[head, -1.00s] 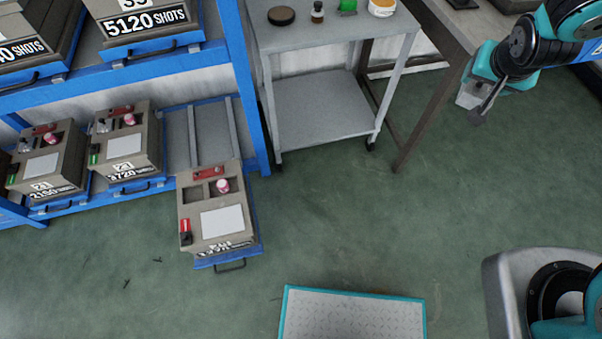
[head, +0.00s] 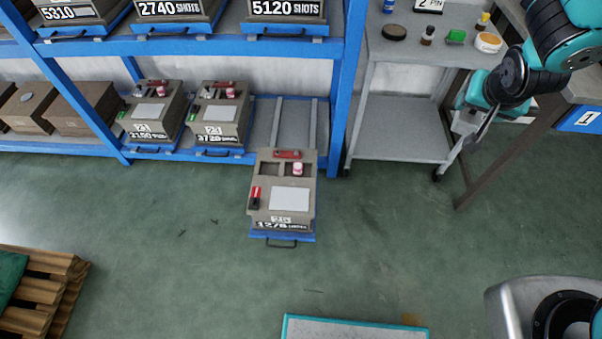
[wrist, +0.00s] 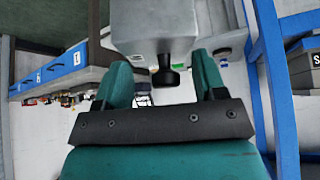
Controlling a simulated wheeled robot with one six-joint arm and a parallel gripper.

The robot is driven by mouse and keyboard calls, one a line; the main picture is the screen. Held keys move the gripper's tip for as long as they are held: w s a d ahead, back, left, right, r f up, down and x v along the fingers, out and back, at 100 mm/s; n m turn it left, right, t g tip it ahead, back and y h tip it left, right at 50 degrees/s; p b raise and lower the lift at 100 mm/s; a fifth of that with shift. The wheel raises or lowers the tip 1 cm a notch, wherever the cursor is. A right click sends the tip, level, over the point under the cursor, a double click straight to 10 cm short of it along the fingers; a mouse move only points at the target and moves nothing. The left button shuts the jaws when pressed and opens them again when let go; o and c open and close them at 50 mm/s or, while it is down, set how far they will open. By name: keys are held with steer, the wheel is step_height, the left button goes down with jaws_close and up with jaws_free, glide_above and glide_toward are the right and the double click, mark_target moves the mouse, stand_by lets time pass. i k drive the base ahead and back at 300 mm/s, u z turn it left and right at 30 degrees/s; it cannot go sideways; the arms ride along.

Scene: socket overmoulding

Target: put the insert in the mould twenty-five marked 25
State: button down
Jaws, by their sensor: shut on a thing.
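My gripper (head: 477,113) is at the right of the head view, in front of the grey trolley and well apart from the moulds. In the wrist view its teal fingers (wrist: 161,82) are shut on a grey block with a black knob, the insert (wrist: 154,27). A brown-grey mould (head: 291,199) stands pulled out on a blue drawer at the shelf's lower level; its number plate is too small to read surely. Its top shows an empty-looking dark recess, a pink-and-white piece, a red bar, a red-and-black piece and a pale plate.
Two similar moulds (head: 152,113) stand further left on the lower shelf, and heavier ones above. The blue rack (head: 352,85) and grey trolley (head: 400,150) stand at the back. A wooden pallet (head: 50,285) lies lower left. A teal-edged plate (head: 355,329) is at the bottom. Green floor between is clear.

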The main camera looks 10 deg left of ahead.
mark_target(270, 171)
steer(key=u, duration=1.2)
steer(key=i, duration=1)
steer(key=u, duration=0.05)
